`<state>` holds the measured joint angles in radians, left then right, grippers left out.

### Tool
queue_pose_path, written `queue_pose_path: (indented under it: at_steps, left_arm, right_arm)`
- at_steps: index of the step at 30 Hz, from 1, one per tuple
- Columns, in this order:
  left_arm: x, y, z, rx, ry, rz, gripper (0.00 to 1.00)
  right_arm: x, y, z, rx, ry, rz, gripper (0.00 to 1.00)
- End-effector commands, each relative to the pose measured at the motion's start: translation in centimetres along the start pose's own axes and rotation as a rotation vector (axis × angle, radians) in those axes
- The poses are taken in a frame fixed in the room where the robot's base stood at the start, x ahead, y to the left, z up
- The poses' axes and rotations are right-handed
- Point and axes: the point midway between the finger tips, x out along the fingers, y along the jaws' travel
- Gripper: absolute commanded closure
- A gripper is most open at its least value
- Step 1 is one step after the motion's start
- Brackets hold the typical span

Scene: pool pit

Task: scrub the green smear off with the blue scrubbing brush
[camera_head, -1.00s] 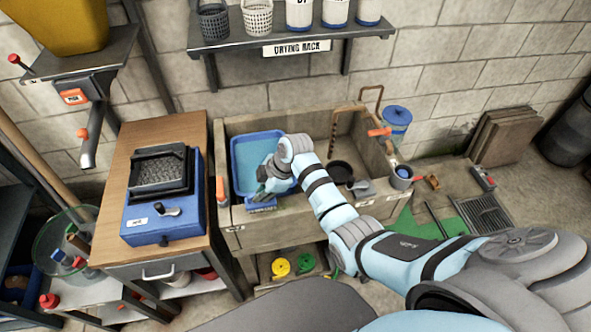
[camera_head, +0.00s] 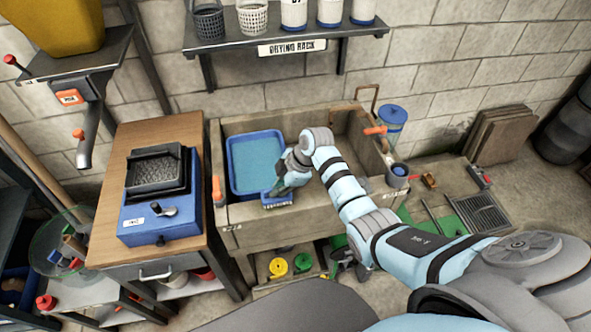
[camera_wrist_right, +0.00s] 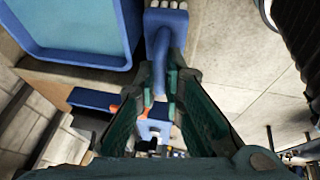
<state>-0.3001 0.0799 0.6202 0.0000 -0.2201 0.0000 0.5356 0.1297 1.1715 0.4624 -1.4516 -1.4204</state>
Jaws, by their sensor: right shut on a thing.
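My right gripper (camera_head: 290,180) is shut on the blue scrubbing brush (camera_head: 277,199). The brush is at the front right corner of the blue tray, over the stone sink. In the right wrist view, the gripper fingers (camera_wrist_right: 170,85) close around the brush's blue handle (camera_wrist_right: 160,72), and its bristled head (camera_wrist_right: 166,20) points away, beside the tray. I cannot tell whether the brush touches the sink. I cannot make out the green smear; my right arm covers part of the sink. My left gripper is not in view.
The blue tray (camera_head: 231,168) holds pale blue water in the left of the stone sink (camera_head: 245,238). A wooden cabinet (camera_head: 128,255) with a blue box (camera_head: 150,225) stands left. A drying-rack shelf (camera_head: 222,46) hangs above.

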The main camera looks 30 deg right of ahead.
Motion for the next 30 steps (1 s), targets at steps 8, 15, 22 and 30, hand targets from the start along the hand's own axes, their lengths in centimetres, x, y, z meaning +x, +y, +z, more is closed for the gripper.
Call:
queue_pose_path:
  at_steps: [8, 15, 22, 30]
  left_arm:
    - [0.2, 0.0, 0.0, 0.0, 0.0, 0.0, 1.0]
    - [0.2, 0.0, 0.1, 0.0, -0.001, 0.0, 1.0]
    - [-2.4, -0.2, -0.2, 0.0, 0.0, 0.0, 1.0]
    - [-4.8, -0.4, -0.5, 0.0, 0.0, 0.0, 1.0]
  right_arm:
    - [-0.7, 0.5, 2.0, -0.006, 0.0, -0.002, 1.0]
    - [-1.4, 0.9, 3.6, -0.009, 0.001, -0.004, 1.0]
    - [-2.8, 1.3, 2.8, -0.01, 0.005, -0.004, 1.0]
    - [-5.1, 1.7, 2.1, -0.006, 0.004, -0.002, 1.0]
